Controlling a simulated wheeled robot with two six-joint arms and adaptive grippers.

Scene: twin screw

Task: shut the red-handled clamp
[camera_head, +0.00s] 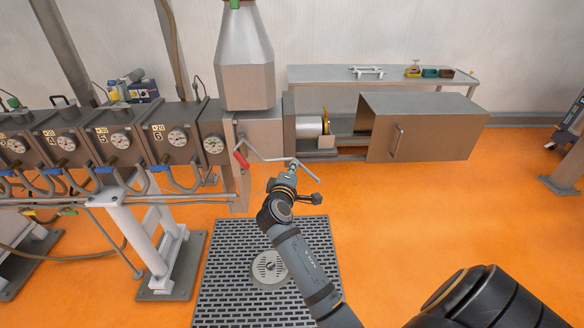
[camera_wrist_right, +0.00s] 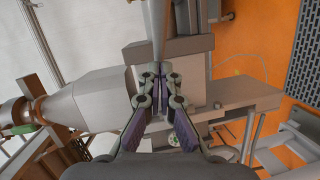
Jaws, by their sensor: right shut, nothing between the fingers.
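The clamp's red handle (camera_head: 241,159) shows in the head view on the front of the grey machine block, tilted, at the left end of a thin bent metal bar (camera_head: 265,158). My right gripper (camera_head: 293,165) is close to the right part of this bar, to the right of the red handle and apart from it. Whether it touches the bar cannot be told. In the right wrist view the gripper's fingers (camera_wrist_right: 158,72) are together with nothing between them. A grey bar lies just beyond their tips. The red handle cannot be made out there. My left gripper is not in view.
A grey hopper (camera_head: 244,70) stands above the machine block. Gauged barrel sections (camera_head: 120,138) with blue-handled hoses lie to the left. A grey box cover (camera_head: 430,130) is to the right. A floor grate (camera_head: 225,295) lies below; the orange floor to the right is mostly clear.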

